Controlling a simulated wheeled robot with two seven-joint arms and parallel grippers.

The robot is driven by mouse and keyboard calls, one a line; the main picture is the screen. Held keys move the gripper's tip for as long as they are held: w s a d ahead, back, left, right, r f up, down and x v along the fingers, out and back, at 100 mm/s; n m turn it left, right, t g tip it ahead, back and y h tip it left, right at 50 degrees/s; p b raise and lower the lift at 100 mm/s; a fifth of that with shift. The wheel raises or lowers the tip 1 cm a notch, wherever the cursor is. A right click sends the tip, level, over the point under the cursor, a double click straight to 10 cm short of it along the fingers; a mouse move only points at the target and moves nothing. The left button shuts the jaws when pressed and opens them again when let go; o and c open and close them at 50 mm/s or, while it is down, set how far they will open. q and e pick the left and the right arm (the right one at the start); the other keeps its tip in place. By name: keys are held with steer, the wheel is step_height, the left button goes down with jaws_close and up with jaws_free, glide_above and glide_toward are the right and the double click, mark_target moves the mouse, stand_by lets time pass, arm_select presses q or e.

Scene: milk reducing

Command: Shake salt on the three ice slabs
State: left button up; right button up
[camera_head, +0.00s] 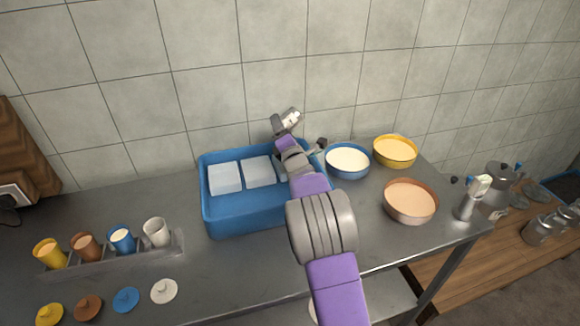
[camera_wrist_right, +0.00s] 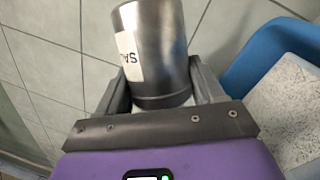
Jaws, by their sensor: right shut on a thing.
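My right gripper (camera_head: 283,124) is shut on a metal salt shaker (camera_head: 290,118), above the back edge of the blue tub (camera_head: 235,222). In the right wrist view the shaker (camera_wrist_right: 152,50) is a grey cylinder between the fingers of the gripper (camera_wrist_right: 160,92), tilted, with a white label partly reading "SA". Two white ice slabs stand out in the tub, a left one (camera_head: 225,178) and a middle one (camera_head: 259,171). My arm covers the tub's right part, where a third slab is mostly hidden. A pale speckled surface (camera_wrist_right: 285,115) shows beside the blue wall in the wrist view. My left gripper is not in view.
A blue bowl (camera_head: 347,161), a yellow bowl (camera_head: 395,151) and a brown bowl (camera_head: 410,201) stand right of the tub. A rack (camera_head: 110,262) with several cups is at the left, with lids in front. The tiled wall (camera_head: 350,60) is close behind.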

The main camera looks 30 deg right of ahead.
steer(key=w+a, duration=0.1)
steer(key=a, duration=0.5)
steer(key=shift+w+a+b, duration=0.2)
steer(key=shift+b, duration=0.15)
stand_by(0.5)
steer(key=shift+r, duration=0.1)
stand_by(0.4)
steer(key=shift+b, duration=0.7)
stand_by(0.9)
